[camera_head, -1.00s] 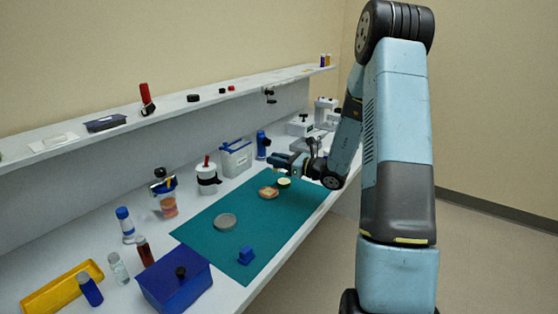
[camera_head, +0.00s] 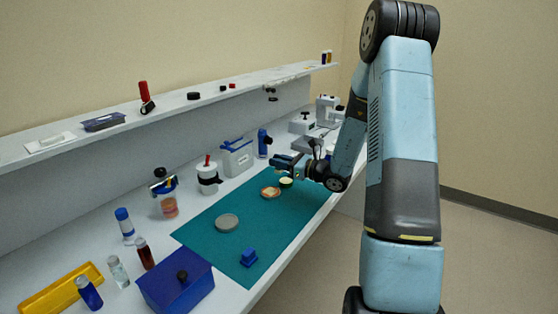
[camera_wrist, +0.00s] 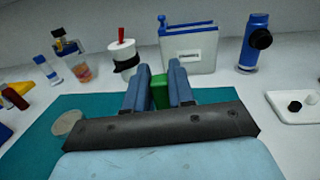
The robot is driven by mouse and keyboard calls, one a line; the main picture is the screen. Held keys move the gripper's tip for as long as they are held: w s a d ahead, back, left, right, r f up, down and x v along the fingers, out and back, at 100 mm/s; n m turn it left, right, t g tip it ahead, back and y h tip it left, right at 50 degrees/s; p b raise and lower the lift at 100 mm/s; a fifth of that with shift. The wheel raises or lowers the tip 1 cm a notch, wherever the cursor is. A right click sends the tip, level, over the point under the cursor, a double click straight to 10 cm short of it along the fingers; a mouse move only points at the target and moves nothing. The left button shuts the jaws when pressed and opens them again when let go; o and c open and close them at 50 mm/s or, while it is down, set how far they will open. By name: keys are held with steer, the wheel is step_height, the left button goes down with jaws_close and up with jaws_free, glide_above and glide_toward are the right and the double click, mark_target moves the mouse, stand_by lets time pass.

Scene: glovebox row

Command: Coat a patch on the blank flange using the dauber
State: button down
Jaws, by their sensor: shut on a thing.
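My gripper (camera_head: 283,161) is above the far end of the teal mat. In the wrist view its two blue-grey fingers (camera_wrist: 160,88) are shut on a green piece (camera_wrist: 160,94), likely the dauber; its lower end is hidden. A flat grey disc (camera_head: 227,222), which may be the blank flange, lies on the mat; it also shows at the left of the wrist view (camera_wrist: 67,122). My gripper is well apart from it. A tan piece on a round base (camera_head: 269,192) and a small dark pot with a pale green top (camera_head: 286,183) sit below my gripper.
A blue block (camera_head: 249,257) is on the near mat (camera_head: 205,241). A blue box (camera_head: 175,282), bottles and a yellow tray (camera_head: 58,288) stand nearer. A red-handled white jar (camera_head: 207,176) and a blue-lidded container (camera_head: 237,158) line the back, under a shelf (camera_head: 170,108).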

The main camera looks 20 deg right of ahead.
mark_target(279, 173)
steer(key=shift+a+f, duration=0.1)
steer(key=shift+f, duration=3.1)
steer(key=shift+a+f, duration=0.15)
steer(key=shift+a, duration=0.05)
steer(key=shift+s+a, duration=0.35)
steer(key=shift+a, duration=0.05)
steer(key=shift+s+a, duration=0.7)
steer(key=shift+a, duration=0.25)
steer(key=shift+f, duration=0.1)
steer(key=shift+w+d, duration=0.45)
steer(key=shift+d, duration=0.25)
steer(key=shift+w+d, duration=0.65)
steer(key=shift+d, duration=0.35)
step_height(279, 173, up, 2)
steer(key=shift+s+a+r, duration=0.1)
steer(key=shift+r, duration=2.9)
